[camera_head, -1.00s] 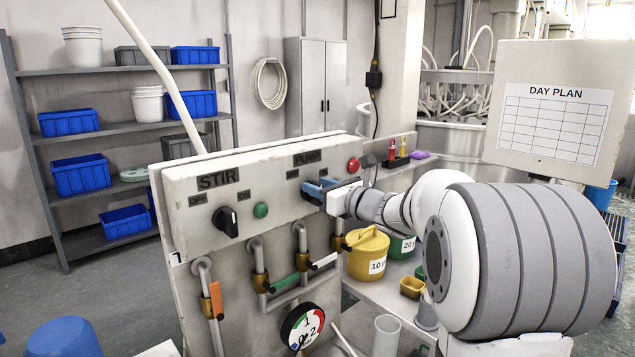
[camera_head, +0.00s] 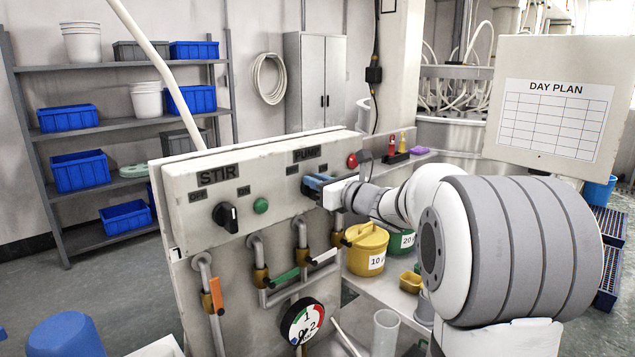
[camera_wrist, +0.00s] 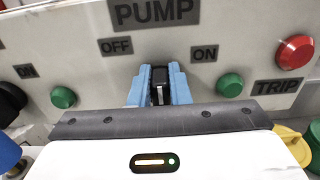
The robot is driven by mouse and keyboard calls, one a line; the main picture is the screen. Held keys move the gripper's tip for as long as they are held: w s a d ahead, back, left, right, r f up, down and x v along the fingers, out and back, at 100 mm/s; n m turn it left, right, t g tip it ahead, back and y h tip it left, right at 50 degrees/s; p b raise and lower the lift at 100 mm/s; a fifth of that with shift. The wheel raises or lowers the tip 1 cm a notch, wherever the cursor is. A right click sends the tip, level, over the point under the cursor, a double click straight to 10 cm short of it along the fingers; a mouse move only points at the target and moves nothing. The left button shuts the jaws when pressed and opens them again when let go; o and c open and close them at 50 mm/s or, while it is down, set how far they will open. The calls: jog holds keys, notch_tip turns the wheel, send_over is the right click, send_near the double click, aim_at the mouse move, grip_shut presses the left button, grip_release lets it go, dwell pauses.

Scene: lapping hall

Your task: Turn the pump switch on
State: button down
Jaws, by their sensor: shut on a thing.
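The pump switch (camera_wrist: 159,93) is a black knob under the PUMP label (camera_wrist: 153,12), between the OFF and ON plates. In the wrist view it points about straight up, with a pale mark on it. My gripper (camera_wrist: 160,86) has its blue fingers on both sides of the knob and is shut on it. In the head view my gripper (camera_head: 315,184) is at the panel below the PUMP label and hides the knob. A green button or lamp (camera_wrist: 230,85) sits below the ON plate (camera_wrist: 204,53); I cannot tell whether it is lit.
The STIR knob (camera_head: 227,216) is to the left on the same panel (camera_head: 270,190). The red TRIP button (camera_wrist: 294,52) is close on the right. Valves, pipes and a gauge (camera_head: 302,322) are below. A yellow bucket (camera_head: 367,248) stands under my arm.

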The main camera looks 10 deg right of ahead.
jog(key=shift+w+d+f+m+b, duration=0.1)
jog(key=shift+m+b, duration=0.35)
jog(key=shift+m, duration=0.1)
jog(key=shift+d+f+m+b, duration=0.1)
jog(key=shift+m+b, duration=0.3)
jog(key=shift+m, duration=0.15)
jog(key=shift+w+d+f+m+b, duration=0.1)
jog(key=shift+d+m+b, duration=0.1)
jog(key=shift+m, duration=1.45)
jog(key=shift+w+d+f+m+b, duration=0.15)
jog(key=shift+d+m+b, duration=0.1)
jog(key=shift+m, duration=1.35)
jog(key=shift+w+d+f+m+b, duration=0.1)
jog(key=shift+d+m+b, duration=0.1)
jog(key=shift+m, duration=1.45)
jog(key=c, duration=1.4)
grip_release()
jog(key=shift+o, duration=0.2)
